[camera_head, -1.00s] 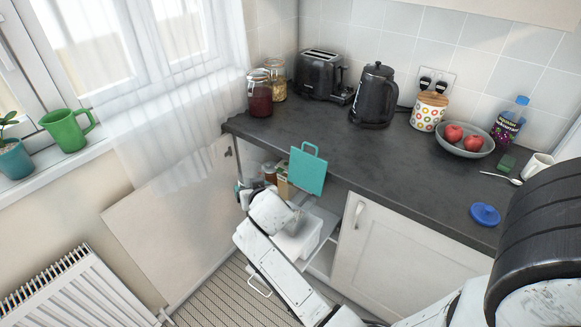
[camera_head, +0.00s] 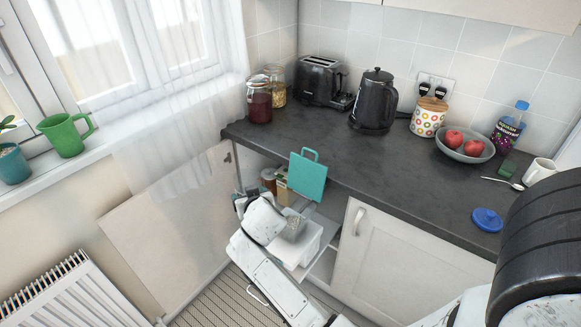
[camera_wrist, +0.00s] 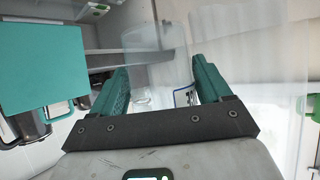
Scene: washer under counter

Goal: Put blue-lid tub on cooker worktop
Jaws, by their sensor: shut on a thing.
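In the head view my gripper (camera_head: 296,222) is low in front of the open cupboard, just below the hanging teal board, and mostly hidden by my arm. In the wrist view its two teal fingers (camera_wrist: 162,82) stand apart, shut on a pale, see-through tub (camera_wrist: 150,97). A small dark-blue edge shows beside the right finger, but I cannot make out a whole lid. A white box-shaped container (camera_head: 308,250) shows beside my gripper in the head view; I cannot tell whether it is held. A flat blue round lid (camera_head: 487,219) lies on the dark worktop (camera_head: 400,180).
The teal board (camera_head: 307,177) hangs at the worktop's front edge, close to my gripper. The open cupboard door (camera_head: 165,230) stands left, with a radiator (camera_head: 55,295) beyond. A kettle (camera_head: 374,101), toaster (camera_head: 320,80) and fruit bowl (camera_head: 465,148) stand at the back. The middle worktop is clear.

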